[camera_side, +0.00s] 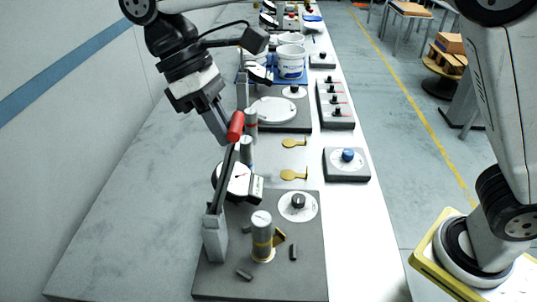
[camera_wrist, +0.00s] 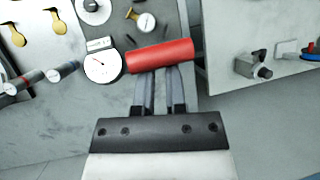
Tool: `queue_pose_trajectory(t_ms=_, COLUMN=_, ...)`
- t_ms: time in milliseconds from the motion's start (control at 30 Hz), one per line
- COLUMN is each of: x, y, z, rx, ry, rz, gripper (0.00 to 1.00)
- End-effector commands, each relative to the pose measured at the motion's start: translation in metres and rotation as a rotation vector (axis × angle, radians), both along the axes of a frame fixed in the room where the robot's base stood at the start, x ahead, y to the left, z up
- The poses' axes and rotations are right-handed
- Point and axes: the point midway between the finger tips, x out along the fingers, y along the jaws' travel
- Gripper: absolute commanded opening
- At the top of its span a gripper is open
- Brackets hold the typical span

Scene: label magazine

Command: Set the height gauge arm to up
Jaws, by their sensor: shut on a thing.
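The height gauge arm (camera_side: 228,175) is a dark bar rising steeply from a grey post (camera_side: 214,240) on the near dark baseplate (camera_side: 215,280). It leans slightly right in the side view and ends in a red handle (camera_side: 236,126). My gripper (camera_side: 226,136) reaches down from the upper left and is shut on the red handle. In the wrist view the red handle (camera_wrist: 160,55) lies across my gripper's fingertips (camera_wrist: 161,72). The fingers hide part of the upper bar in the side view.
A white-faced dial gauge (camera_side: 238,178) stands close behind the bar. A grey cylinder (camera_side: 262,228) and a black knob (camera_side: 298,202) share the baseplate. A blue-knob box (camera_side: 347,158) and yellow tags (camera_side: 293,175) lie to the right. The bench's left side is clear.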

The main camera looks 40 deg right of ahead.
Motion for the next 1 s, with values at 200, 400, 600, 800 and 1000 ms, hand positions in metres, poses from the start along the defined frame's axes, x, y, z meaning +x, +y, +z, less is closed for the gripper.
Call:
queue_pose_trajectory(t_ms=200, x=0.0046, y=0.0114, z=-0.0036, rx=-0.033, ry=0.047, rz=0.005, gripper=0.00)
queue_pose_trajectory(t_ms=400, x=0.0069, y=0.0137, z=-0.0034, rx=-0.049, ry=0.064, rz=0.004, gripper=0.00)
queue_pose_trajectory(t_ms=600, x=0.0070, y=0.0139, z=-0.0038, rx=-0.052, ry=0.067, rz=0.004, gripper=0.00)
queue_pose_trajectory(t_ms=800, x=0.0068, y=0.0138, z=-0.0042, rx=-0.052, ry=0.068, rz=0.004, gripper=0.00)
queue_pose_trajectory(t_ms=1000, x=0.0077, y=0.0125, z=-0.0026, rx=-0.054, ry=0.066, rz=0.003, gripper=0.78)
